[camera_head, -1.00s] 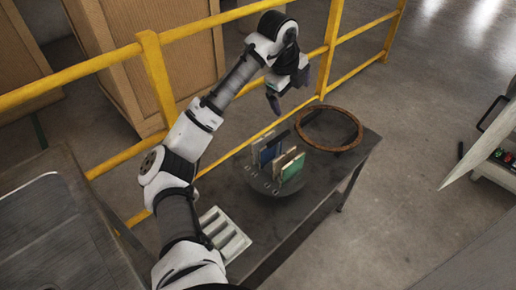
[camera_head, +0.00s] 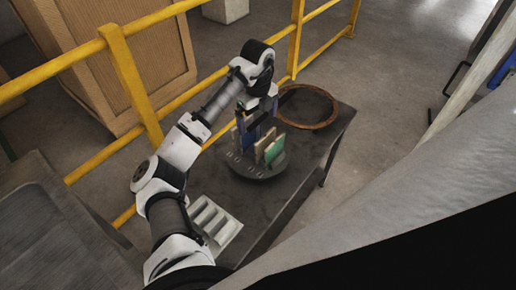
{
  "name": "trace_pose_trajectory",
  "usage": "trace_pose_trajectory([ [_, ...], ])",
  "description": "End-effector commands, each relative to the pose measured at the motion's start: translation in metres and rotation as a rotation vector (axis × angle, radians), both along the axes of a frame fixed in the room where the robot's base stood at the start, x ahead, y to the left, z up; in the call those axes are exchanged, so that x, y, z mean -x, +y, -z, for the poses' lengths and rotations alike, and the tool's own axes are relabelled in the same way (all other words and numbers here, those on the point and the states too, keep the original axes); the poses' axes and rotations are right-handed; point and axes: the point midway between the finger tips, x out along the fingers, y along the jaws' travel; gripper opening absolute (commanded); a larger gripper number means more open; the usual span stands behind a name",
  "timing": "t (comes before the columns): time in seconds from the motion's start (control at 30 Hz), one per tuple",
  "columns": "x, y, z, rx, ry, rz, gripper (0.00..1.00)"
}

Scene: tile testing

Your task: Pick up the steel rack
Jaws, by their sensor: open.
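A dark round rack (camera_head: 256,171) stands on the dark table and holds several upright tiles, among them a green tile (camera_head: 275,149), a tan tile (camera_head: 263,145) and a blue one partly behind my arm's end. A pale metal slotted rack (camera_head: 214,222) lies nearer, at the table's left end beside my arm; I cannot tell which of the two is the steel rack. My gripper (camera_head: 263,112) is open, just above and behind the tiles on the round rack. Its fingers are small and partly merge with the tiles, so contact is unclear.
A rusty brown ring (camera_head: 332,121) lies at the table's (camera_head: 312,150) far end. A yellow railing (camera_head: 125,75) runs behind the table, with a wooden crate (camera_head: 150,60) beyond. A large grey surface (camera_head: 400,190) fills the lower right. A dark worktop (camera_head: 35,225) is at left.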

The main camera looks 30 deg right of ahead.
Motion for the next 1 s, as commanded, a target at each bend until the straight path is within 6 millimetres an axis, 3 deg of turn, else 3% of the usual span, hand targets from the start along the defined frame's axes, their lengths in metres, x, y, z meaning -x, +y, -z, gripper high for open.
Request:
trace_pose_trajectory([
  [0.3,-0.002,-0.003,0.041,-0.001,0.001,-0.002,1.0],
  [0.57,-0.002,-0.003,0.045,0.0,0.0,-0.001,1.0],
  [1.0,-0.002,-0.003,0.045,0.0,0.0,-0.002,0.44],
])
